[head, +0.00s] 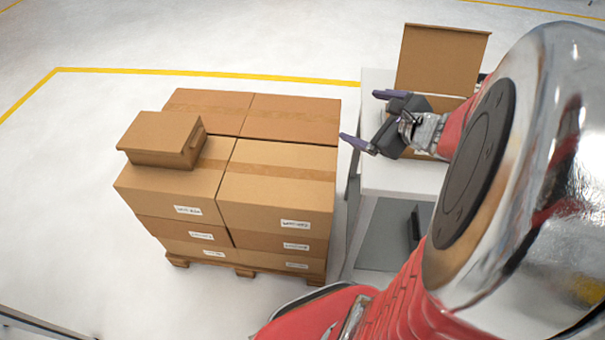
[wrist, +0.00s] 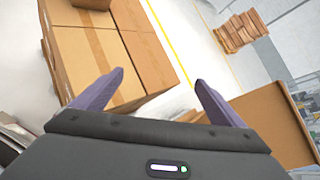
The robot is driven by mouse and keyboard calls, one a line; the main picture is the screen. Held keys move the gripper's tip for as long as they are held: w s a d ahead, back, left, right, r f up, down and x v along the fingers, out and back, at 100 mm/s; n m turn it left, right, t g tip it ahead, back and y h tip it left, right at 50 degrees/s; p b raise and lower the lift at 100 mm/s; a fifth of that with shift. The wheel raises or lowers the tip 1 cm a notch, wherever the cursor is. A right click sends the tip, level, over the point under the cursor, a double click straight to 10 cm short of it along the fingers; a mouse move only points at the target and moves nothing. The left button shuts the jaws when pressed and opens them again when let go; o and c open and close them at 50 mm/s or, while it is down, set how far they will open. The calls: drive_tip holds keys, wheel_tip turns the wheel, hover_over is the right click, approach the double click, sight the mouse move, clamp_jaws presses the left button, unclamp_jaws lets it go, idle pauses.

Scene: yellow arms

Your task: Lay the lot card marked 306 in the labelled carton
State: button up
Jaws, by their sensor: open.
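My gripper (head: 360,119) is open and empty, with its purple fingers spread, above the left edge of the table in the head view. It also shows in the wrist view (wrist: 158,85), with nothing between the fingers. An open carton (head: 441,60) with its brown lid raised stands on the white table behind my gripper; its inside is mostly hidden by my arm. Its brown flap shows at the right in the wrist view (wrist: 275,125). No lot card marked 306 can be made out in either view, and no label is readable on the open carton.
Stacked cartons (head: 277,188) with small white labels sit on a wooden pallet (head: 245,271) left of the white table (head: 400,178). A smaller closed box (head: 160,135) lies on top of the stack. Yellow lines mark the floor, which is clear at far left.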

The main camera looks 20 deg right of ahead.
drive_tip(key=s+a+n+g+y, duration=0.2)
drive_tip(key=a+n, duration=0.4)
drive_tip(key=a, duration=0.3)
drive_tip(key=s+a+n+g+y, duration=0.2)
drive_tip(key=a+n, duration=0.4)
drive_tip(key=a, duration=0.2)
drive_tip(key=s+a+r+n+g+h, duration=0.2)
drive_tip(key=s+n, duration=0.7)
drive_tip(key=n, duration=0.7)
drive_tip(key=a+r+h, duration=0.1)
drive_tip(key=a+h, duration=0.1)
drive_tip(key=shift+s+a+g+h, duration=0.3)
drive_tip(key=shift+s+g+h, duration=0.1)
drive_tip(key=shift+d+r, duration=0.1)
